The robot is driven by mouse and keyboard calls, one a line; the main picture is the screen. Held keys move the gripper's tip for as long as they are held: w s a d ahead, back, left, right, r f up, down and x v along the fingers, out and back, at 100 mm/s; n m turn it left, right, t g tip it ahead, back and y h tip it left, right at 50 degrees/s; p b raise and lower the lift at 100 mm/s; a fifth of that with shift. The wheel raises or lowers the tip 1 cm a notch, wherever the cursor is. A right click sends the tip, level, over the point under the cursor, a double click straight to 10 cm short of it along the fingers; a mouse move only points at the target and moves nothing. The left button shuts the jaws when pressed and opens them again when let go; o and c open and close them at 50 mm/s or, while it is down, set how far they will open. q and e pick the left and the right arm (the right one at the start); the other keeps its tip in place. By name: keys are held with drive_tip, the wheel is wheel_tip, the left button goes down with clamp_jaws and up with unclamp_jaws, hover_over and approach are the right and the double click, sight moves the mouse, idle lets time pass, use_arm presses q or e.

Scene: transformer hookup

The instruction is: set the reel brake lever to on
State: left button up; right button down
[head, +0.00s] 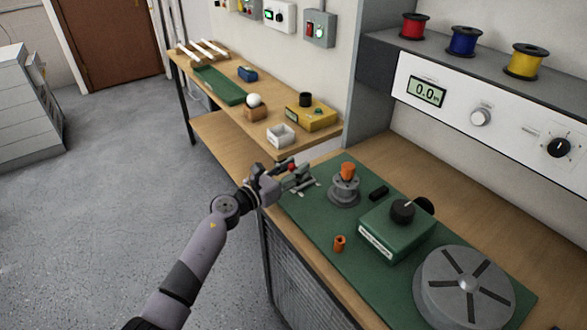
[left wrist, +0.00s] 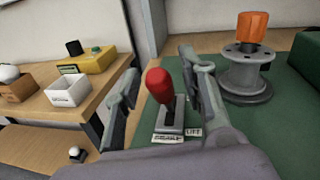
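A lever with a red knob (left wrist: 159,85) stands in a grey slotted base (left wrist: 171,116) on the green mat in the left wrist view. White labels lie at the base; one seems to read "LIFT", the other I cannot read. My left gripper (head: 291,175) is at the mat's far left corner in the head view. Its two fingers are spread on either side of the red knob, with gaps visible in the left wrist view. In the head view the gripper mostly hides the lever. My right gripper is not in view.
A grey spool with an orange top (head: 345,188) stands just right of the left gripper. A green box with a black knob (head: 394,233), a small orange part (head: 339,243) and a grey disc (head: 440,283) are nearer. A second wooden bench (head: 224,112) stands behind.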

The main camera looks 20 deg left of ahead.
use_arm(q)
drive_tip(key=shift+c, duration=0.3)
clamp_jaws()
idle(0.5)
